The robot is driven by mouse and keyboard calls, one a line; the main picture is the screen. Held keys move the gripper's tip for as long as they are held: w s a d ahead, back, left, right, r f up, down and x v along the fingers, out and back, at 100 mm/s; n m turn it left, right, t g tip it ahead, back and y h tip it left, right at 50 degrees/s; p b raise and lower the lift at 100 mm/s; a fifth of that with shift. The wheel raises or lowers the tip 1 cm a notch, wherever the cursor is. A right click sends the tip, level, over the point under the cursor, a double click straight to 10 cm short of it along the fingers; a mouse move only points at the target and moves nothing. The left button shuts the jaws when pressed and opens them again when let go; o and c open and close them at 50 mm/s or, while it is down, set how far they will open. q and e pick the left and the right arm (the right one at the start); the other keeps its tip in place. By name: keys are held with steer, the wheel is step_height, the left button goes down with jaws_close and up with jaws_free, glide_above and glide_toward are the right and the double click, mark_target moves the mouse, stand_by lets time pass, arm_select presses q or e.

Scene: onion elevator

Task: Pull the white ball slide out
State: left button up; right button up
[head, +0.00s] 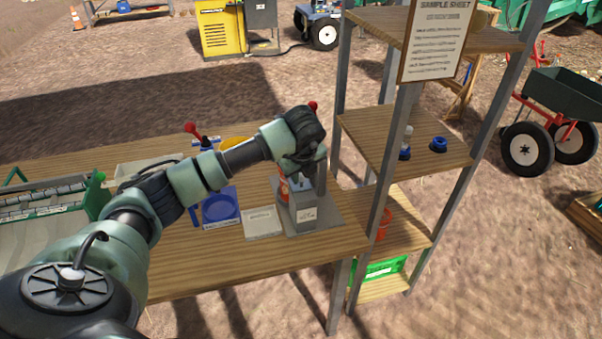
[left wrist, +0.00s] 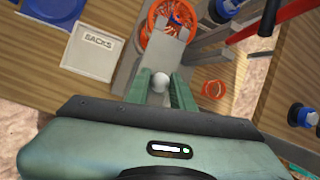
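A small white ball (left wrist: 158,83) sits on the grey slide (left wrist: 166,52) in the left wrist view. My left gripper (left wrist: 161,80) has its two green fingers on either side of the ball, with little or no gap. I cannot tell if they press on it. In the head view my left gripper (head: 305,172) reaches down over the grey box (head: 303,214) near the table's right end; its fingers and the ball are not clear there. An orange mesh bowl with a fan-like inside (left wrist: 160,40) lies beyond the slide. My right gripper is not in view.
A white SACKS plate (head: 263,222) and a blue tray (head: 220,208) lie left of the box on the wooden table (head: 260,262). A shelf rack (head: 400,140) with metal posts stands close on the right. A red lever (left wrist: 288,20) shows in the left wrist view.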

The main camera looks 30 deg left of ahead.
arm_select(q)
jaws_close()
steer(key=s+d, duration=0.1)
steer(key=d, duration=0.1)
steer(key=s+d, duration=0.2)
steer(key=shift+s, duration=0.15)
stand_by(0.4)
steer(key=o, duration=0.9)
jaws_free()
steer(key=shift+r, duration=0.15)
step_height(320, 180, up, 6)
steer(key=p, duration=0.2)
steer(key=shift+p, duration=0.4)
